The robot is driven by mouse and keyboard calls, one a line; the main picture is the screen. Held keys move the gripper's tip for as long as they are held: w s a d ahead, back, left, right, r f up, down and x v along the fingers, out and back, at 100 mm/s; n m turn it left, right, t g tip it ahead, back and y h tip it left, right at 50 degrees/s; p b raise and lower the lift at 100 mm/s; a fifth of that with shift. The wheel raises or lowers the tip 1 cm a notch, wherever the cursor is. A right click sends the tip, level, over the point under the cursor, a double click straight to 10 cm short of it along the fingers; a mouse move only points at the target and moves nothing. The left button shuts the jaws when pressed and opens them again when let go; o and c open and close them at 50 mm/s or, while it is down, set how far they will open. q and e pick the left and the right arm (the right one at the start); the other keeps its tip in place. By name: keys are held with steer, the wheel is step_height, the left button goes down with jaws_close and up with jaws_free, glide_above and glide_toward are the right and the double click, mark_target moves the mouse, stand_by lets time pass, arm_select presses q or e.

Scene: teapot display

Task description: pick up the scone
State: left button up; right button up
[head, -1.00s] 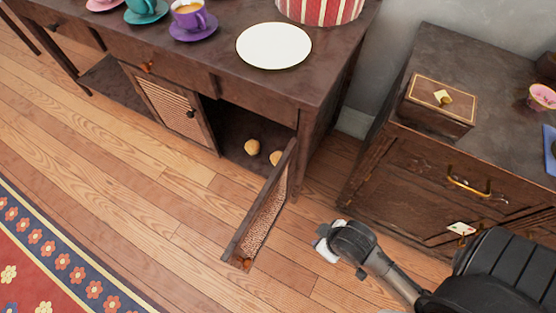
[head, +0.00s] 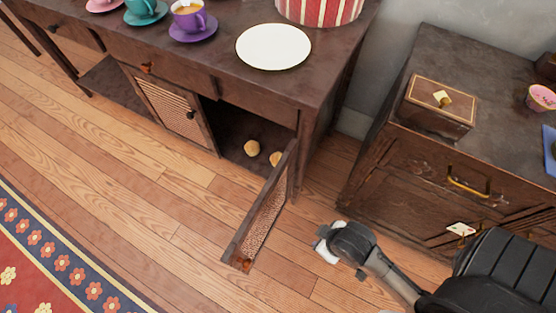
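Two small round tan scones lie on the floor of the open cabinet compartment. One scone (head: 252,148) shows fully; the other scone (head: 275,158) is partly hidden behind the open door (head: 262,215). My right gripper (head: 326,246) is low in front of the cabinets, to the right of the open door and apart from the scones. Its fingers are mostly hidden by the wrist, so I cannot tell whether it is open or shut. My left gripper is not in view.
The dark table (head: 225,62) bears a white plate (head: 273,46), a striped container (head: 318,8) and cups on saucers. A second cabinet (head: 400,170) with a wooden box (head: 437,103) stands at the right. Open wooden floor (head: 150,190) lies in front, with a patterned rug (head: 40,265) at lower left.

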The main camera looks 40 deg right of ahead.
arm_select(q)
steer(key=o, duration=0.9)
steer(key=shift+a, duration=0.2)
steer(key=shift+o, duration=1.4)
